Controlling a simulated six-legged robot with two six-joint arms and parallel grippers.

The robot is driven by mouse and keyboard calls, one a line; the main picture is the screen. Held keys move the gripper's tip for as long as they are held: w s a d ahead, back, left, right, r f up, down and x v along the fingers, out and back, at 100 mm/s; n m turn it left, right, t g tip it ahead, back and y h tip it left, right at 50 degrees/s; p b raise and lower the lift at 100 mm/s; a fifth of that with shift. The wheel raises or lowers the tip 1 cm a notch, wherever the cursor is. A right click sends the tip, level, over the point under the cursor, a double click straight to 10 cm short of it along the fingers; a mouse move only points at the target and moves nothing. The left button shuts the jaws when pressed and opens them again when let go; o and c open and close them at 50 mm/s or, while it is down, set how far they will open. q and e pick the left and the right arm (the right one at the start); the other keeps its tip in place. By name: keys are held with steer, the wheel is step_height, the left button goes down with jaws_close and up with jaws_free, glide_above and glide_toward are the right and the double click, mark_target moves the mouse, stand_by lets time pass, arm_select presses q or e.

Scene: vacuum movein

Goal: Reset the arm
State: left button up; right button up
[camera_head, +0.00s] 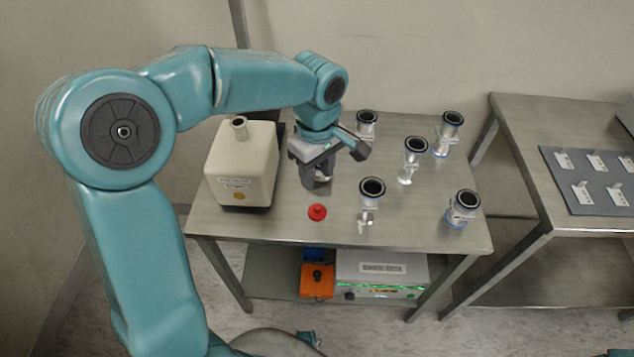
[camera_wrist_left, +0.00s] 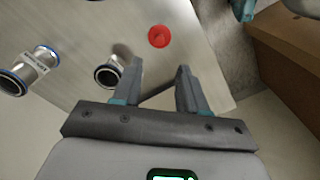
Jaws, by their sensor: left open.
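My left arm comes in from the left in the head view, and its gripper (camera_head: 318,178) hangs above the steel table (camera_head: 285,222). The jaws point down and are open, with nothing between them. In the left wrist view the two fingers (camera_wrist_left: 158,86) stand apart over the table edge. A red round cap (camera_head: 317,212) lies on the table just in front of the gripper; it also shows in the left wrist view (camera_wrist_left: 159,36), beyond the fingertips. My right gripper is not clearly in view.
A cream box (camera_head: 242,165) with a spout stands left of the gripper. Several metal flanged fittings, one nearest (camera_head: 371,200), stand to the right. A grey box (camera_head: 382,270) and an orange box (camera_head: 317,282) sit on the lower shelf. A second table (camera_head: 560,125) stands at right.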

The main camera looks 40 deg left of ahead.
arm_select(q)
steer(key=shift+r, duration=0.6)
steer(key=s+d+f+m+g+h+p, duration=0.25)
steer(key=s+d+f+p, duration=0.25)
steer(key=s+d+f, duration=0.3)
steer(key=s+d+f+m+g+h+p, duration=0.2)
steer(key=s+d+f+m+p, duration=0.3)
steer(key=s+f, duration=0.6)
steer(key=w+m+t, duration=0.1)
steer(key=m, duration=0.1)
steer(key=w+d+f+m+t, duration=0.1)
steer(key=t, duration=0.1)
steer(key=w+f+m+t, duration=0.1)
steer(key=w+m+t, duration=0.1)
steer(key=shift+w+d+m+y, duration=0.1)
steer(key=shift+d+m+y, duration=0.15)
steer(key=shift+d+m, duration=0.1)
